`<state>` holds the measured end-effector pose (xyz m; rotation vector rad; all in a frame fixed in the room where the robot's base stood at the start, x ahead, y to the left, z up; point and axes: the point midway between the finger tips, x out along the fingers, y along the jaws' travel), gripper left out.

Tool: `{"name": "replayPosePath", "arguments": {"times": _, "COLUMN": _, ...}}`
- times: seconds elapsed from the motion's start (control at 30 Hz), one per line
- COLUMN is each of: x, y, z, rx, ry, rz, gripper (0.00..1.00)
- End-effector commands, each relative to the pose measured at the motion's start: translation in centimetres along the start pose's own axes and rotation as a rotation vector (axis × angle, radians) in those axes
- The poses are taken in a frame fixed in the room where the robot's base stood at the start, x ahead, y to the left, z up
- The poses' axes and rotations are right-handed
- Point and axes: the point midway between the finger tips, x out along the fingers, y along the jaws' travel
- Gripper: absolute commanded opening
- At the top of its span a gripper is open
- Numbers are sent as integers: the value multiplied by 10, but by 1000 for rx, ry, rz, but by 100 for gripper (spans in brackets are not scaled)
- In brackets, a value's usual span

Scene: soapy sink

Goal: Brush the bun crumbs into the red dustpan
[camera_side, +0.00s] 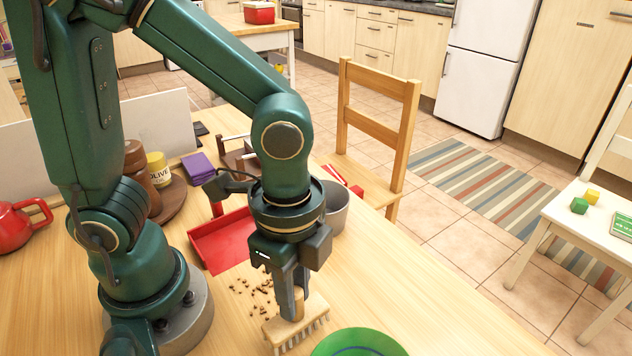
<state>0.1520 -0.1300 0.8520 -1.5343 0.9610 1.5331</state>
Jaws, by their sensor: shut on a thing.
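My gripper (293,293) points down and is shut on the upright handle of a wooden brush (283,331). The brush's bristles are at the table top. Brown bun crumbs (262,292) lie scattered on the wood just left of and behind the brush. The red dustpan (222,243) lies flat beyond the crumbs, and my wrist hides its right part. The visible part of its floor looks empty.
A green plate (358,343) is close at the brush's right. A grey cup (336,208) stands behind my wrist. A purple box (198,168), a yellow olive tin (158,169) and a red kettle (17,226) stand further left. Bare table lies right of the cup.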

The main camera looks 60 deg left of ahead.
Motion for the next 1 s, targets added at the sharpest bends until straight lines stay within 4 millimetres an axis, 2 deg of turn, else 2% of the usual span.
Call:
{"name": "replayPosePath", "arguments": {"times": 0.13, "x": 20, "y": 1, "z": 1, "rx": 0, "ry": -7, "rz": 5, "gripper": 0}}
{"name": "replayPosePath", "arguments": {"times": 1.0, "x": 21, "y": -28, "z": 65, "rx": -6, "ry": -3, "rz": 0, "gripper": 0}}
